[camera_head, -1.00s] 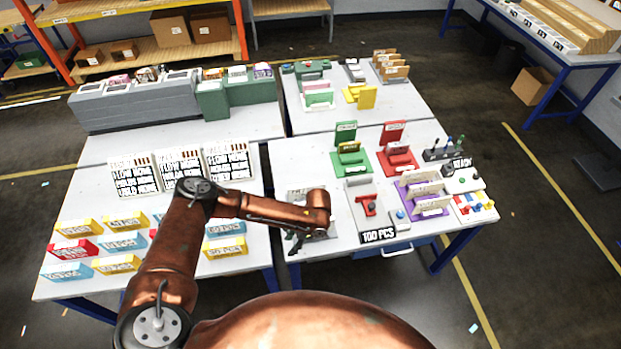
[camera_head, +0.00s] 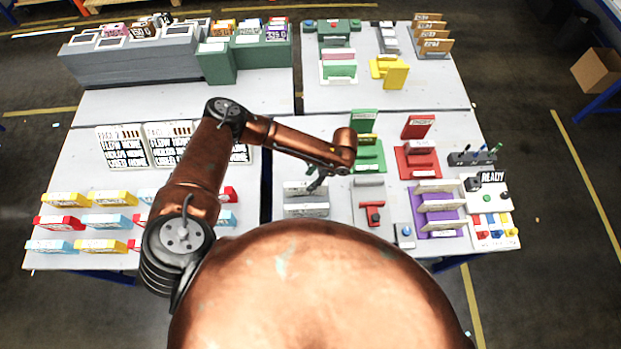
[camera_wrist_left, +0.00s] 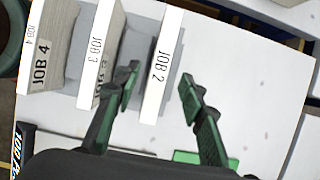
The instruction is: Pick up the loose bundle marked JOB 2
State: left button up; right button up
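The loose bundle marked JOB 2 (camera_wrist_left: 165,62) stands in the left wrist view as a narrow slab with a white labelled edge. My left gripper (camera_wrist_left: 160,88) is open, with one dark green-padded finger on each side of this bundle. The left finger is in the gap towards the JOB 3 bundle (camera_wrist_left: 102,52). A gap shows between the right finger and JOB 2. In the head view my left gripper (camera_head: 316,183) is over a grey holder (camera_head: 305,211) near the table's front; labels there are unreadable. My right gripper is not in view.
A JOB 4 bundle (camera_wrist_left: 50,48) stands left of JOB 3. Right of the grey holder are a red-handled tool (camera_head: 372,214), a purple rack (camera_head: 440,212) and a red stand (camera_head: 417,160). A green stand (camera_head: 368,155) is close behind my gripper. Bare tabletop lies right of JOB 2.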

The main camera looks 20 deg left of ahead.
aim_at(308, 184)
pick_arm(q)
jog(key=shift+a+f, duration=0.1)
jog(key=shift+f, duration=0.15)
jog(key=shift+s+a+f, duration=0.1)
jog(key=shift+a+f, duration=0.05)
jog(key=shift+f, duration=0.15)
jog(key=shift+p+x, duration=0.3)
jog(key=shift+x, duration=0.5)
jog(key=p+x, duration=0.1)
jog(key=x, duration=0.2)
jog(key=shift+f, duration=0.35)
jog(key=shift+s+a+f, duration=0.1)
jog(key=shift+a+f, duration=0.1)
jog(key=shift+f, duration=0.4)
jog(key=shift+c, duration=0.5)
jog(key=c, duration=0.3)
grip_shut()
